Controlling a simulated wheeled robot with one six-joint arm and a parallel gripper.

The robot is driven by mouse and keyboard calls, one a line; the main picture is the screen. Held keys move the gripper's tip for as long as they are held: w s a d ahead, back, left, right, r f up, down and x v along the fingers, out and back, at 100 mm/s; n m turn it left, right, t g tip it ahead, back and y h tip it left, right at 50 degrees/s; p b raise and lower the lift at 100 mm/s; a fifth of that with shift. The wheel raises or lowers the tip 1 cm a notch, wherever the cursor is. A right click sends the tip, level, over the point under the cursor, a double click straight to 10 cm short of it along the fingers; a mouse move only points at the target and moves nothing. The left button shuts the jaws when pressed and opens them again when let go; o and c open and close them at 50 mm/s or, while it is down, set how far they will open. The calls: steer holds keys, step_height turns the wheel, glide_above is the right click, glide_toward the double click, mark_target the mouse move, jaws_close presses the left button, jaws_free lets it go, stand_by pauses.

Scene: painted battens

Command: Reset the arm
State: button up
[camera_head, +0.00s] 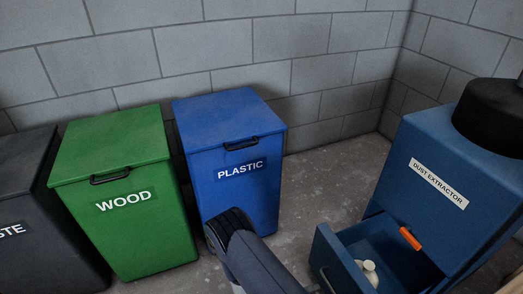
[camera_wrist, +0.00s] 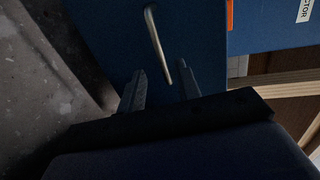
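My gripper (camera_wrist: 160,68) is in the wrist view with its two dark fingers apart. The end of a metal bar handle (camera_wrist: 158,42) on a blue panel (camera_wrist: 105,30) shows between and beyond the fingertips; I cannot tell whether they touch it. In the head view my arm reaches down past the bottom edge, and the gripper itself is out of that view. The blue dust extractor (camera_head: 425,160) stands at the right with its drawer (camera_head: 330,262) pulled open. A whitish object (camera_head: 369,271) lies in the drawer.
A green wood bin (camera_head: 125,225), a blue plastic bin (camera_head: 258,190) and a dark bin (camera_head: 45,255) stand along the block wall, lids shut. An orange part (camera_head: 410,238) is on the extractor. Bare concrete floor (camera_head: 330,185) lies between the plastic bin and the extractor.

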steer(key=b+x, duration=0.1)
steer(key=x, duration=0.5)
steer(key=shift+d, duration=0.2)
steer(key=shift+r, duration=0.1)
